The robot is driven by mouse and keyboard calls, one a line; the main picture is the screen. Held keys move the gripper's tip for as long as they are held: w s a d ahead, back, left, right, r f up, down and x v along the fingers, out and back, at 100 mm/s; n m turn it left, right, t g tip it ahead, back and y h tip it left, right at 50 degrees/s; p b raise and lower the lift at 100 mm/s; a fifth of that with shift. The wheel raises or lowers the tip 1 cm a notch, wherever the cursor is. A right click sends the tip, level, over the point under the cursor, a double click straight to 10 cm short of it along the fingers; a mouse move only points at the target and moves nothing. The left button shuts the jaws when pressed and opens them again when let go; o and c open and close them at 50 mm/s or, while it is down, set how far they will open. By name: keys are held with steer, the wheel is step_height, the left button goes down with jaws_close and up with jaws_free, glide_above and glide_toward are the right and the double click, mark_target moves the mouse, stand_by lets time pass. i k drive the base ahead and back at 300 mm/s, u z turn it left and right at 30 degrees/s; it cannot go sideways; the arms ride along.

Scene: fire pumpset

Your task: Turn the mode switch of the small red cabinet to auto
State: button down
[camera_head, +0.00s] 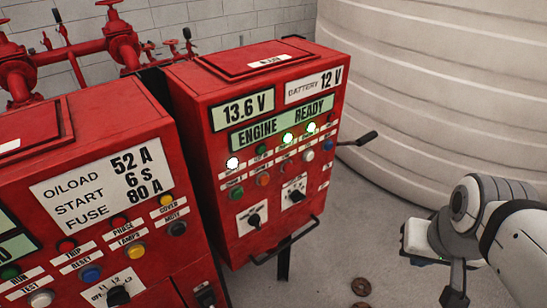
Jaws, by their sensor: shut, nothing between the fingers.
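The smaller red cabinet (215,180) stands in the middle, its front showing "ENGINE READY", "13.6 V" and "12 V". Low on its front are two black rotary switches on white plates, a left one (254,219) and a right one (296,195). Their labels are too small to read, so I cannot tell which is the mode switch or where either points. My gripper (454,297) is at the lower right, well apart from the cabinet. It is shut and empty, its fingers small and dark in this view.
A larger red cabinet (95,130) with buttons and another rotary switch (118,295) fills the left. A black lever (360,139) juts from the small cabinet's right side, and a dark handle bar (287,243) crosses below its switches. A big pale tank (440,80) stands behind. Floor between is mostly clear.

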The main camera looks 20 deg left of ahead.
mark_target(255, 220)
steer(key=u, duration=0.4)
steer(key=k, duration=1.05)
steer(key=u, duration=1)
steer(key=i, duration=1)
steer(key=z, duration=0.55)
steer(key=k, duration=0.85)
steer(key=z, duration=0.15)
steer(key=i, duration=0.9)
